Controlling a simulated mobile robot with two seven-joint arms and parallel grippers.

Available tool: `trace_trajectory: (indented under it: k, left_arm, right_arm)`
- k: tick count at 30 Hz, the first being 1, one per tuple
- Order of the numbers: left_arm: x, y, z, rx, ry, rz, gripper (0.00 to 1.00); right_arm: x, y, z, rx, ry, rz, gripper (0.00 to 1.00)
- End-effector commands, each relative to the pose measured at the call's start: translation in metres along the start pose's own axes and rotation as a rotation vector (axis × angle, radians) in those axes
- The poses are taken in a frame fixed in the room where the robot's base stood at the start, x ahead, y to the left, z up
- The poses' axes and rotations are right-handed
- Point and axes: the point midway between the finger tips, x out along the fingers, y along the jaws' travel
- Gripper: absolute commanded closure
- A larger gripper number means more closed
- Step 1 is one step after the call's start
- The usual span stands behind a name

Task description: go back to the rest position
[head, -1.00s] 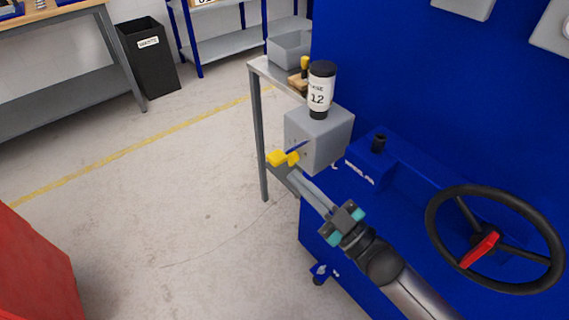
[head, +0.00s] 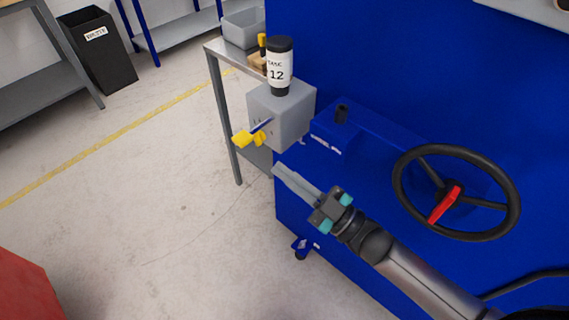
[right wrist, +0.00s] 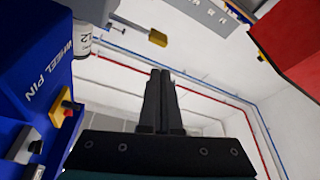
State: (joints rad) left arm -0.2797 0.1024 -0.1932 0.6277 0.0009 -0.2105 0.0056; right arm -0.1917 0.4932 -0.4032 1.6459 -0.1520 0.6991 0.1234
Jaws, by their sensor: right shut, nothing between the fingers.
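My right gripper (head: 283,175) is shut and empty in the head view, in front of the blue machine and below the grey box (head: 290,112). A clear gap separates its fingertips from the yellow-handled lever (head: 248,138) on that box. In the right wrist view, the two dark fingers of the right gripper (right wrist: 162,78) lie together with nothing between them. The yellow handle (right wrist: 157,38) shows beyond and above them there. My left gripper is in neither view.
The blue machine (head: 380,210) with a black handwheel (head: 455,195) and its red handle fills the right side. A metal side table (head: 228,52) is behind. Open floor (head: 150,200) lies to the left.

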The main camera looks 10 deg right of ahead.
Motion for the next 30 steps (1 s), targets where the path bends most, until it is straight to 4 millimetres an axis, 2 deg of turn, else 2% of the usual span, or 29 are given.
trace_trajectory:
  k: [6,8,11,14,15,17,18,20,21,25,27,30]
  left_arm:
    - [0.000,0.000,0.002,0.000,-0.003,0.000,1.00]
    - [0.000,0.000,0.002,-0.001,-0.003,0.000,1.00]
    - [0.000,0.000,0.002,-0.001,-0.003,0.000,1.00]
    - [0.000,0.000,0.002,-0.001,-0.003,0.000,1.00]
    - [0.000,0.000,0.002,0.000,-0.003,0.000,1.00]
    - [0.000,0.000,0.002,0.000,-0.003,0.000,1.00]
    - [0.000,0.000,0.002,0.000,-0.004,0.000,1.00]
    - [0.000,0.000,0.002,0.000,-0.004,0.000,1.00]
    - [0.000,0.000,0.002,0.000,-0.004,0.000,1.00]
    - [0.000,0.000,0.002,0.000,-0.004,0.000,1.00]
    - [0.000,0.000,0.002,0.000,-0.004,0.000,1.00]
    - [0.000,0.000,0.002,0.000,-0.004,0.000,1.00]
  right_arm:
    - [0.000,0.000,0.001,0.000,-0.002,0.001,1.00]
    - [-0.002,0.000,0.006,0.003,-0.019,0.007,1.00]
    - [-0.011,0.001,0.035,0.018,-0.109,0.036,1.00]
    - [-0.036,0.000,0.087,0.051,-0.283,0.088,1.00]
    - [-0.050,-0.003,0.112,0.070,-0.370,0.112,1.00]
    - [-0.078,-0.009,0.150,0.102,-0.510,0.147,1.00]
    - [-0.098,-0.016,0.173,0.124,-0.601,0.166,1.00]
    - [-0.131,-0.029,0.203,0.160,-0.737,0.192,1.00]
    - [-0.154,-0.039,0.221,0.188,-0.826,0.207,1.00]
    - [-0.233,-0.083,0.264,0.280,-1.109,0.237,1.00]
    - [-0.276,-0.112,0.277,0.336,-1.257,0.244,1.00]
    - [-0.336,-0.157,0.283,0.416,-1.455,0.240,1.00]
